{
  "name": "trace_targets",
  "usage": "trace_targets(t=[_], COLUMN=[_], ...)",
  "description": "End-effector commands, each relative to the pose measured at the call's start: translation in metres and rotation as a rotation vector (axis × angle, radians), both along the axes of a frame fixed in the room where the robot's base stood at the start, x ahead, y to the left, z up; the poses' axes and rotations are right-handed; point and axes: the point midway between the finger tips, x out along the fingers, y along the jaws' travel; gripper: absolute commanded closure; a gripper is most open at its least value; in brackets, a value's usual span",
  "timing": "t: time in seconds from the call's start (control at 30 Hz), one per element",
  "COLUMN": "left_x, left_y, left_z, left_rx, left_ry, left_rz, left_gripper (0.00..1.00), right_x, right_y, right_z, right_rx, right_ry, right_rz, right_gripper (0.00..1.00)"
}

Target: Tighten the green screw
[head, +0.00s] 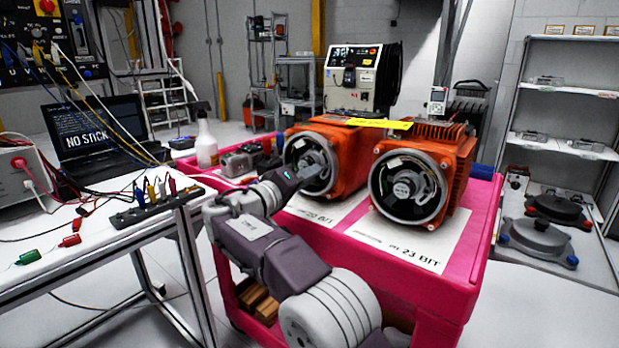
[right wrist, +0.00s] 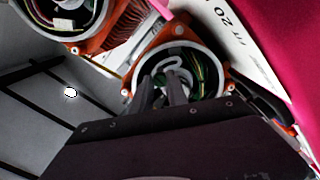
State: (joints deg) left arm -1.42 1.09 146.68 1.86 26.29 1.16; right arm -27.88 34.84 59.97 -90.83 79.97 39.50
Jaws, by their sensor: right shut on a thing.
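The left orange servo motor (head: 340,155) stands on a sheet marked 20 BIT, its open round encoder end facing me. It also shows in the right wrist view (right wrist: 137,82). My right gripper (head: 314,172) reaches into this opening. In the right wrist view its fingers (right wrist: 163,88) are close together at the encoder's centre, shut on a small part that they hide. I cannot make out a green screw. The right orange servo motor (head: 448,150) stands on a sheet marked 23 BIT, its encoder end open, with nothing touching it. My left gripper is not in view.
Both motors stand on a pink cart (head: 478,235). A yellow strip (head: 380,123) lies across their tops. A spray bottle (head: 206,145) stands at the cart's back left. A white table (head: 100,235) with a laptop (head: 95,130) and cables is on the left.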

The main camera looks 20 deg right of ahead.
Motion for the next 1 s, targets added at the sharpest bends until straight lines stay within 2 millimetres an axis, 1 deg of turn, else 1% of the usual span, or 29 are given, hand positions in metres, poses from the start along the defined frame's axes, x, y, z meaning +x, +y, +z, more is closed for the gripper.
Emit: trace_targets(t=[0.13, 0.17, 0.2, 0.23, 0.5, 0.57, 0.67, 0.8, 0.9, 1.0], left_x=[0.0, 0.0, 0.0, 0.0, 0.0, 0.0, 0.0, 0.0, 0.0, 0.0], left_y=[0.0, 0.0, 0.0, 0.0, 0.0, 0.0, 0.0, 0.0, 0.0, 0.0], left_z=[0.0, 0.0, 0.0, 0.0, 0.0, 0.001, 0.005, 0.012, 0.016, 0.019], left_rx=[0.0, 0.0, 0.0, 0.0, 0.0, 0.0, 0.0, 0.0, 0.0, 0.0], left_ry=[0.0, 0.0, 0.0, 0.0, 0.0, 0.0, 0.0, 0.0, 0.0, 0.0], left_rz=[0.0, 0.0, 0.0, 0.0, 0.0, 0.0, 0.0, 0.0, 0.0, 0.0], left_gripper=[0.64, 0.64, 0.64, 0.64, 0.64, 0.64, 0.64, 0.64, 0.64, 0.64], right_x=[0.0, 0.0, 0.0, 0.0, 0.0, -0.002, -0.011, -0.031, -0.043, -0.052], right_y=[0.001, 0.001, 0.001, 0.001, 0.0, 0.003, 0.016, 0.042, 0.057, 0.068], right_z=[0.0, 0.0, 0.0, 0.0, 0.0, 0.0, 0.002, 0.003, 0.002, 0.002], right_rx=[0.0, 0.0, 0.0, 0.0, -0.001, -0.001, -0.002, -0.002, -0.002, -0.001], right_ry=[0.001, 0.001, 0.001, 0.001, 0.0, 0.001, 0.002, 0.002, 0.001, 0.002], right_rz=[0.002, 0.001, 0.001, 0.001, 0.001, 0.002, 0.005, 0.006, 0.005, 0.004], right_gripper=[1.0, 0.75, 0.64, 0.59, 0.59, 0.59, 0.59, 0.59, 0.59, 0.59])
